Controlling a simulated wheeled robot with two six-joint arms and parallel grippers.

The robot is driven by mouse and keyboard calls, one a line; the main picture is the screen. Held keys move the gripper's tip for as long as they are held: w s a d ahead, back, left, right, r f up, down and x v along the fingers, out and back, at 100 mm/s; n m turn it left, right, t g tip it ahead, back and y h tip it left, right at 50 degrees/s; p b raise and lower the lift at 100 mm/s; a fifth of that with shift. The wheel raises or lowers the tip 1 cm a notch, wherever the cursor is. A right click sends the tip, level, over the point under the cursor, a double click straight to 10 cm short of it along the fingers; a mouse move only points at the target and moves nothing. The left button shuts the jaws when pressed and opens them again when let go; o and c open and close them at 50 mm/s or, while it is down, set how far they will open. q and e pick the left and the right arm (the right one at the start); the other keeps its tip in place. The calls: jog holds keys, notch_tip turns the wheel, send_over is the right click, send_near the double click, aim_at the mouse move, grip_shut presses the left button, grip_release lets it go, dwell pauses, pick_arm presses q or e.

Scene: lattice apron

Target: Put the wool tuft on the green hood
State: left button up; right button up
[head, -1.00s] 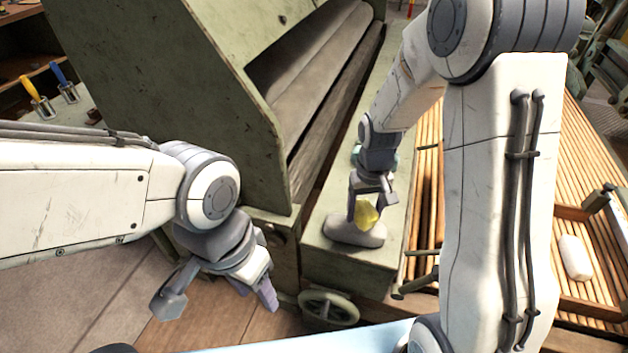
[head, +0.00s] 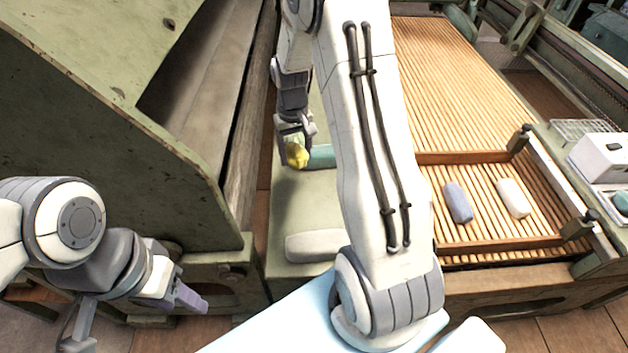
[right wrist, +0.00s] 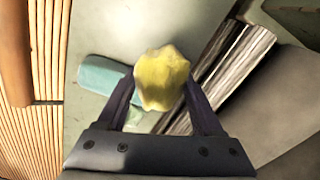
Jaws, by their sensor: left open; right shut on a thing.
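The yellow wool tuft (head: 298,157) is held between the fingers of my right gripper (head: 296,148), above the pale green flat top (head: 300,205), which may be the green hood. In the right wrist view the tuft (right wrist: 162,80) sits between the fingertips, with the green surface (right wrist: 115,30) beyond it. A teal roll (head: 322,156) lies on this top, just right of the tuft. A grey roll (head: 315,245) lies at its near end. My left gripper (head: 135,318) is open and empty at lower left, away from the top.
A tall green machine casing (head: 110,130) with dark rollers stands left of the flat top. A slatted wooden lattice (head: 445,90) lies to the right, with a blue-grey roll (head: 458,203) and a white roll (head: 514,198) in its framed near part. The flat top between the grey and teal rolls is bare.

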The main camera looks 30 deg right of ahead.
jog(key=shift+m, duration=0.9)
jog(key=d, duration=0.3)
jog(key=w+d, duration=0.1)
jog(key=d, duration=0.2)
jog(key=d+r, duration=0.1)
jog(key=d, duration=0.2)
jog(key=shift+w+d+p, duration=0.1)
jog(key=shift+w+p, duration=0.15)
jog(key=shift+p, duration=0.1)
jog(key=s+d+m+p, duration=0.1)
jog(key=s+d+m, duration=0.15)
jog(key=d, duration=1.15)
jog(key=w+a+f, duration=0.2)
jog(key=w, duration=0.1)
jog(key=w+a+f, duration=0.2)
jog(key=w, duration=0.1)
jog(key=w+a+f, duration=0.2)
jog(key=w, duration=0.1)
jog(key=shift+w+a+p, duration=0.15)
jog(key=shift+a+p, duration=0.05)
jog(key=shift+p, duration=0.2)
notch_tip(320, 180, down, 4)
jog(key=shift+r, duration=0.1)
jog(key=shift+f, duration=0.25)
jog(key=o, duration=1.3)
